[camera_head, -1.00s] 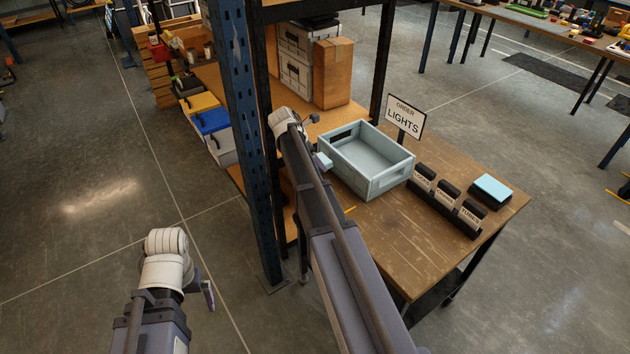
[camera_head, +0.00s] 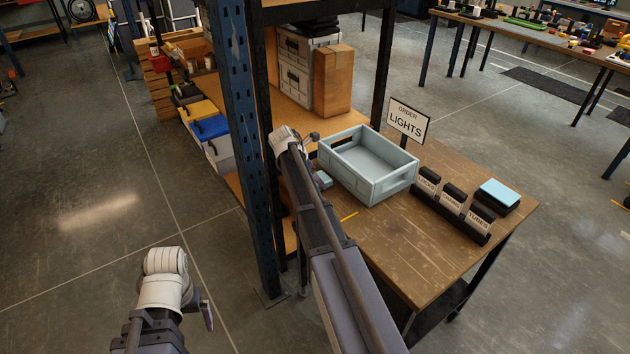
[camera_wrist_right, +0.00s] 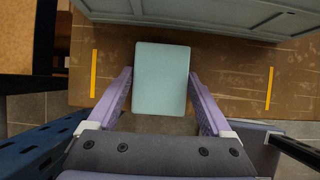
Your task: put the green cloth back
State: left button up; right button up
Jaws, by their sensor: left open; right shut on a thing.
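The green cloth, a flat pale blue-green folded block (camera_wrist_right: 160,78), is between the two purple fingers of my right gripper (camera_wrist_right: 160,95). The fingers touch or nearly touch its two sides. In the head view the cloth (camera_head: 323,180) is low over the wooden bench top (camera_head: 420,255), just left of the grey-blue crate; I cannot tell whether it rests on the wood. My right arm hides part of that spot. My left gripper (camera_head: 207,313) is open, empty and low over the floor at left, with only part of its fingers showing.
The empty grey-blue crate (camera_head: 368,190) stands close beside the cloth. Yellow strips (camera_wrist_right: 93,74) mark the bench on both sides. A blue rack post (camera_head: 253,150) stands left of my right arm. Labelled black holders (camera_head: 450,222), a blue-topped black box (camera_head: 500,195) and a LIGHTS sign (camera_head: 407,122) stand right.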

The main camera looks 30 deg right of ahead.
jog(key=shift+f, duration=0.15)
jog(key=o, duration=1)
jog(key=shift+c, duration=0.2)
jog(key=shift+p+v, duration=0.6)
jog(key=shift+v, duration=0.2)
jog(key=p+v, duration=0.9)
jog(key=v, duration=0.1)
jog(key=shift+r, duration=0.35)
jog(key=shift+w+a+f, duration=0.1)
jog(key=shift+f, duration=0.05)
